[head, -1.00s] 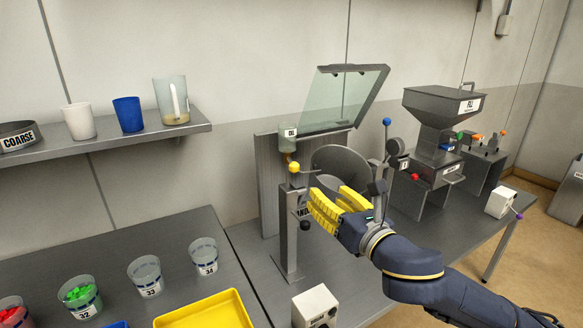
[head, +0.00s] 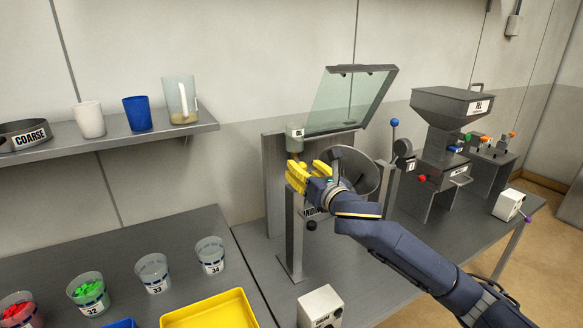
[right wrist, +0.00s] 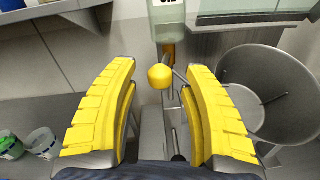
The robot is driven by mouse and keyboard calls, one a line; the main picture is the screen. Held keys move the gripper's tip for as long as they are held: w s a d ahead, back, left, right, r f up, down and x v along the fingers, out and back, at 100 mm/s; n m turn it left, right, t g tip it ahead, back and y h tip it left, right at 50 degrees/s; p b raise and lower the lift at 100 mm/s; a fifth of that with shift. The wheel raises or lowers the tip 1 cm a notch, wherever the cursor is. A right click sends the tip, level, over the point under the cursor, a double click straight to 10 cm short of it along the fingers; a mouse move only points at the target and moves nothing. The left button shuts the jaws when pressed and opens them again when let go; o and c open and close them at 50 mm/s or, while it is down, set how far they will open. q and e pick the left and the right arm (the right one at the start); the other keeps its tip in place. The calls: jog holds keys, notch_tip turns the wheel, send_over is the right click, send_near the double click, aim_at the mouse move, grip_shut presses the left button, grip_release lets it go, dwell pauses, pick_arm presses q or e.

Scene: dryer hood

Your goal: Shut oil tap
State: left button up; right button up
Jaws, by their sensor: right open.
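The oil container (head: 295,137), a small translucent vessel with a label, is mounted at the left edge of the hood stand. It also shows at the top of the right wrist view (right wrist: 167,12). Below it, in the right wrist view, is the tap's yellow ball knob (right wrist: 160,76) on a thin lever. In the head view my gripper covers the knob. My right gripper (head: 305,175) has thick yellow fingers and is open, just under the oil container. In the right wrist view the knob shows between the spread fingers, apart from both. My left gripper is not in view.
A round metal drum (head: 358,172) stands right of my gripper under a tilted glass hood (head: 350,98). A grey post (head: 292,235) rises below the gripper. A blue-knobbed lever (head: 394,123) and a hopper machine (head: 447,107) are further right. Cups and a yellow tray (head: 210,309) sit left.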

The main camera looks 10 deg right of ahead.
jog(key=shift+w+a, duration=0.15)
jog(key=shift+w, duration=0.8)
jog(key=shift+c, duration=0.2)
grip_shut()
